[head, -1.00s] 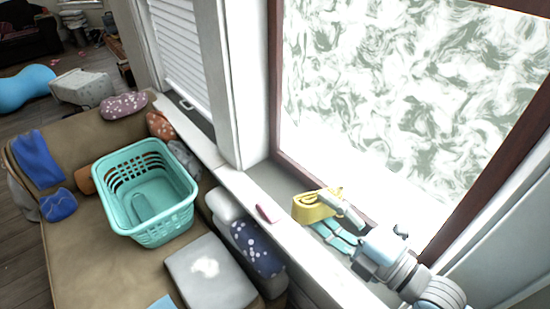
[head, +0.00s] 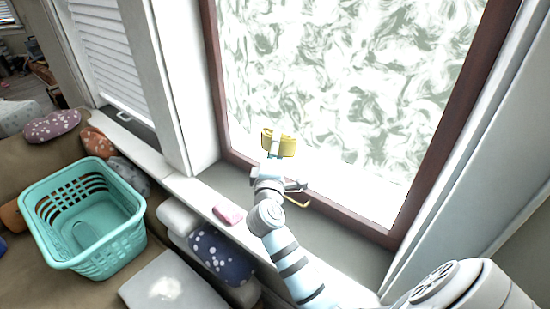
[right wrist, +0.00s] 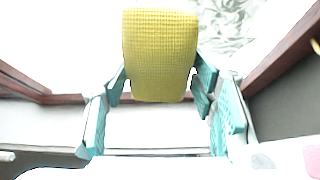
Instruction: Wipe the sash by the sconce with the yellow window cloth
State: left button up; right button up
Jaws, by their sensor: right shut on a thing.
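The yellow window cloth (head: 288,146) is in my right gripper (head: 274,158), which is shut on it. In the right wrist view the cloth (right wrist: 160,50) stands up as a textured yellow pad between the teal fingers. The gripper holds it in front of the lower part of the sash, which has a dark red-brown frame (head: 218,75) and a pane (head: 345,70) with grey-green swirls and a white lower area. I cannot tell whether the cloth touches the pane. No sconce is clearly visible. My left gripper is not in view.
A pink block (head: 228,214) lies on the grey-and-white sill, left of my right arm. A thin gold hook (head: 298,203) shows beside the gripper at the lower frame. A teal basket (head: 85,215) and several cushions sit on the brown seat at the left.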

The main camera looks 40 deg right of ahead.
jog(key=shift+w+d+r+m+g+h+b, duration=0.1)
jog(key=shift+d+r+m+g+h+b, duration=0.1)
jog(key=shift+r+m+g+h, duration=0.35)
jog(key=shift+w+d+r+m+g+h+b, duration=0.1)
jog(key=shift+r+m+g+h+b, duration=0.1)
jog(key=shift+m+g+h, duration=0.3)
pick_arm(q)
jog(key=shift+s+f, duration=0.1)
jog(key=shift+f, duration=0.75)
pick_arm(e)
jog(key=shift+w+d, duration=0.25)
jog(key=shift+d, duration=0.65)
jog(key=shift+w+d, duration=0.25)
jog(key=shift+d, duration=0.6)
jog(key=shift+w+d, duration=0.25)
jog(key=shift+d, duration=0.65)
jog(key=shift+w+d, duration=0.25)
jog(key=shift+d, duration=0.65)
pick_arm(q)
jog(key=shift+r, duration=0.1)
